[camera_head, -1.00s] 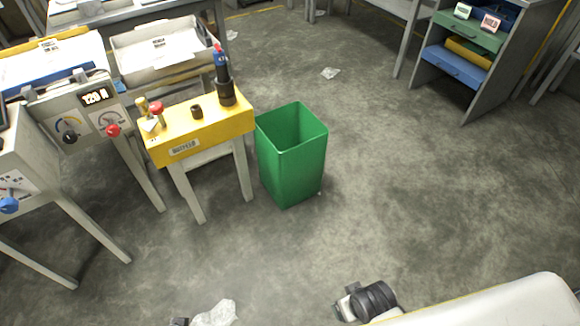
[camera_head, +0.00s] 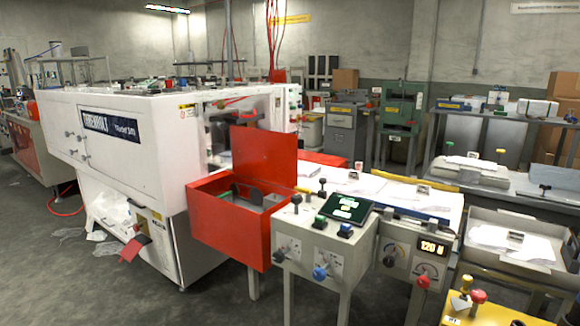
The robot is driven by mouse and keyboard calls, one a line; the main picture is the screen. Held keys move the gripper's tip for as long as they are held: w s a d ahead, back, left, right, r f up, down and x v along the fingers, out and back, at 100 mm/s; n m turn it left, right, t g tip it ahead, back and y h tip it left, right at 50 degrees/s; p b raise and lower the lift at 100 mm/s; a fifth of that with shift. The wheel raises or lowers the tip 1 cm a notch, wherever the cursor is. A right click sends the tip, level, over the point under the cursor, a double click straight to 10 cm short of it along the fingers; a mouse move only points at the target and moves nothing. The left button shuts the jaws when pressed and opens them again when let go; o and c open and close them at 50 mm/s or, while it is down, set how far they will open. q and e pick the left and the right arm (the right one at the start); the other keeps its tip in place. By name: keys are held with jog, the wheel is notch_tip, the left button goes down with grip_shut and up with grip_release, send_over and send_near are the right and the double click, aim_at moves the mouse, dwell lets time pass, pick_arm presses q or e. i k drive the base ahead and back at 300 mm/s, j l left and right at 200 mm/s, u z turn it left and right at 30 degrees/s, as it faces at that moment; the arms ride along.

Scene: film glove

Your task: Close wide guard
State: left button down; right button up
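A red box-shaped unit (camera_head: 228,222) stands at the right end of the white machine. A wide red panel (camera_head: 264,152) stands upright at its back edge, like a raised lid. The box's top is open and grey parts show inside. I cannot tell for sure whether this panel is the wide guard. Another low red piece (camera_head: 322,159) lies behind it, partly hidden. Neither of my grippers is in view.
The white machine (camera_head: 125,140) fills the left. A control stand (camera_head: 322,240) with knobs and a small screen stands right of the red box. A yellow stand (camera_head: 485,312) is at the bottom right. Bare floor (camera_head: 130,295) lies at the front left.

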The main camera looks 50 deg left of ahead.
aim_at(279, 168)
jog(key=u, duration=1.9)
